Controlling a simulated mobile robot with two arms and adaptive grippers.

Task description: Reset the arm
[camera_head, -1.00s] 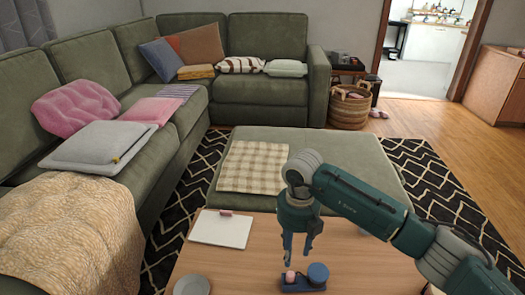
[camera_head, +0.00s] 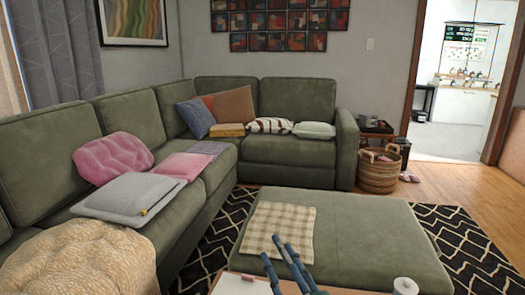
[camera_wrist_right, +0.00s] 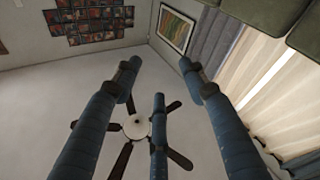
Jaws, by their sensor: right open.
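My right gripper (camera_head: 284,264) shows at the bottom middle of the head view, with blue fingers pointing up in front of the green ottoman (camera_head: 350,228). Its base and most of my right arm are below the frame. In the right wrist view the gripper (camera_wrist_right: 158,76) has its fingers spread apart with nothing between them, against the ceiling and a ceiling fan (camera_wrist_right: 136,127). My left gripper is not in view.
A wooden table edge (camera_head: 232,284) with a white item shows at the bottom. A green sectional (camera_head: 130,128) lines the left and back. A checked cloth (camera_head: 278,231) lies on the ottoman. A wicker basket (camera_head: 378,175) stands behind it. Wood floor (camera_head: 455,185) is open at right.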

